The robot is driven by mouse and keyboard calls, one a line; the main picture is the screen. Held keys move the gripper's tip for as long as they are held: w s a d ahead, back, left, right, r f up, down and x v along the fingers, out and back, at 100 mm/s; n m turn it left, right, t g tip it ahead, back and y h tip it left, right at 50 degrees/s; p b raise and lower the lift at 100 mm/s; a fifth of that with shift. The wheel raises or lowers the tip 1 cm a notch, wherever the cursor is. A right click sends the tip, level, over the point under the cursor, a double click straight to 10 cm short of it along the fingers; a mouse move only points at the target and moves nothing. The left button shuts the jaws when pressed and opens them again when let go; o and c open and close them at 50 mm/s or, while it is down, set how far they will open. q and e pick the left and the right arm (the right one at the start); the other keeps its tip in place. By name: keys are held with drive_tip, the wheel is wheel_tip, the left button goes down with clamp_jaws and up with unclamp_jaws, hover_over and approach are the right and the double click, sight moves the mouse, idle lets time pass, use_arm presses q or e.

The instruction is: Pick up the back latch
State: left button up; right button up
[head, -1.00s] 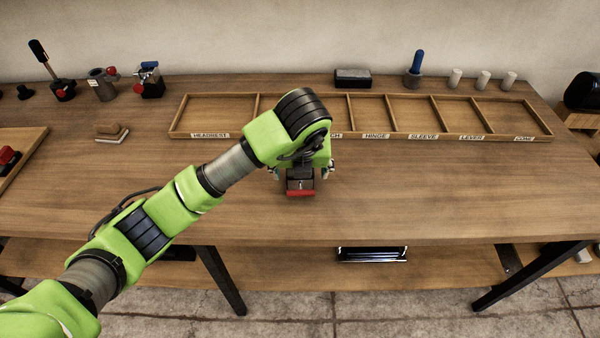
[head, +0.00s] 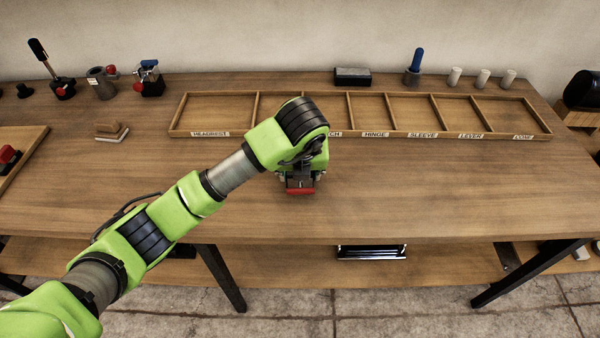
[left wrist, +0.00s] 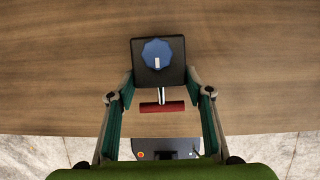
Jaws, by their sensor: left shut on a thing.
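The back latch (left wrist: 175,77) is a dark block with a blue knob and a red crossbar handle. It is over the wooden table (left wrist: 60,70) in the left wrist view. My left gripper (left wrist: 160,77) has its two fingers against the block's left and right sides, shut on it. In the head view my left gripper (head: 300,177) points down near the table's front middle. The latch's red handle (head: 300,192) shows under it. The wrist hides the rest of the latch, and whether it touches the table is unclear. My right gripper is in neither view.
A shallow divided tray (head: 215,105) with labelled compartments lies behind my gripper; the visible compartments look empty. A knob-and-clamp part (head: 150,80), a grey cylinder (head: 102,84) and a small sanding block (head: 111,131) are at the left. The table's right front is clear.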

use_arm(q)
drive_tip(key=shift+w+r+b, duration=0.1)
drive_tip(key=shift+r+b, duration=0.35)
drive_tip(key=shift+r, duration=0.3)
drive_tip(key=s+r, duration=1.1)
drive_tip(key=s, duration=0.3)
drive_tip(key=shift+s+r, duration=0.15)
drive_tip(key=shift+r, duration=0.1)
